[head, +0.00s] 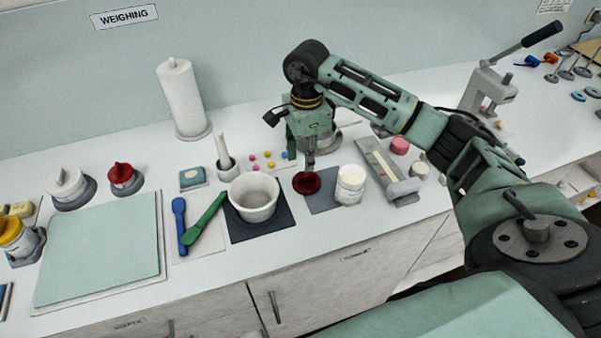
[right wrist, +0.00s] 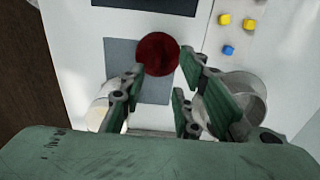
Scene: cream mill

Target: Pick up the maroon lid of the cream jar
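The maroon lid (head: 307,183) is a dark round disc at the left edge of a small grey mat (head: 325,204), seen in the head view. The lid also shows in the right wrist view (right wrist: 158,50). The cream jar (head: 351,186) stands uncovered on the right side of that mat, white with pale cream at its top. My right gripper (head: 309,168) points down just over the lid. In the right wrist view its fingers (right wrist: 160,65) are apart, with the lid at and beyond the tips; contact is unclear. My left gripper is not in view.
A white bowl (head: 254,197) on a dark mat stands close left of the lid. A long grey device (head: 383,168) lies right of the jar. Small coloured cubes (head: 270,165) lie behind. A paper roll (head: 182,98) stands at the back left.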

